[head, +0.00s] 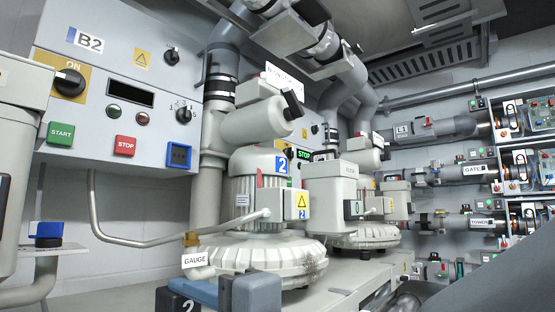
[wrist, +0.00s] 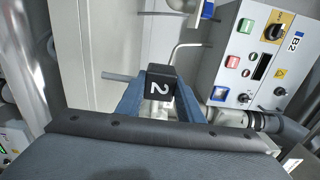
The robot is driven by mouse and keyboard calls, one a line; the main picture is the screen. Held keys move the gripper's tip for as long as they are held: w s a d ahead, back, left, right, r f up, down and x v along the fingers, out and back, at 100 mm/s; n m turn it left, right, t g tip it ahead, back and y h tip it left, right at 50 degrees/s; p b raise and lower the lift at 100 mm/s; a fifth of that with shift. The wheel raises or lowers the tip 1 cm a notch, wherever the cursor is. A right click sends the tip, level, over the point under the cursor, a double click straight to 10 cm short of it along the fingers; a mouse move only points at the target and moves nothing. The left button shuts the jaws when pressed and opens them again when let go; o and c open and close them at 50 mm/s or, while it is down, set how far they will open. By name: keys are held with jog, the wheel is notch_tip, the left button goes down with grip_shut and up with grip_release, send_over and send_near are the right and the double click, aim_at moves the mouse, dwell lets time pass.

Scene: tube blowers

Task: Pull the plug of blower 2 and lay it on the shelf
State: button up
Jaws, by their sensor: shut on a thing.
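My gripper (wrist: 160,95) is shut on a black plug (wrist: 160,86) marked 2, held between its two blue fingers. In the head view the plug (head: 177,302) shows at the bottom edge, partly cut off, in front of blower 2 and apart from the panel. Blower 2 (head: 258,192) is a pale ribbed motor with blue 2 labels. On panel B2 (head: 125,60) a blue-framed socket (head: 179,155) has no plug in it; it also shows in the wrist view (wrist: 219,93). At far left a small grey ledge (head: 50,249) carries a blue and black piece (head: 46,232). I cannot tell whether this ledge is the shelf.
A bent grey pipe (head: 135,243) runs below the panel towards the blower. A GAUGE fitting (head: 194,262) stands close behind my gripper. Another blower (head: 335,195) stands further right. Pipes and valves line the right wall. The space below the panel is mostly open.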

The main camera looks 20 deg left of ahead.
jog(key=n, duration=1.8)
jog(key=shift+f, duration=0.25)
jog(key=shift+f+b, duration=0.95)
jog(key=shift+f, duration=0.05)
jog(key=shift+f+b, duration=1)
jog(key=shift+f, duration=0.25)
dwell(0.4)
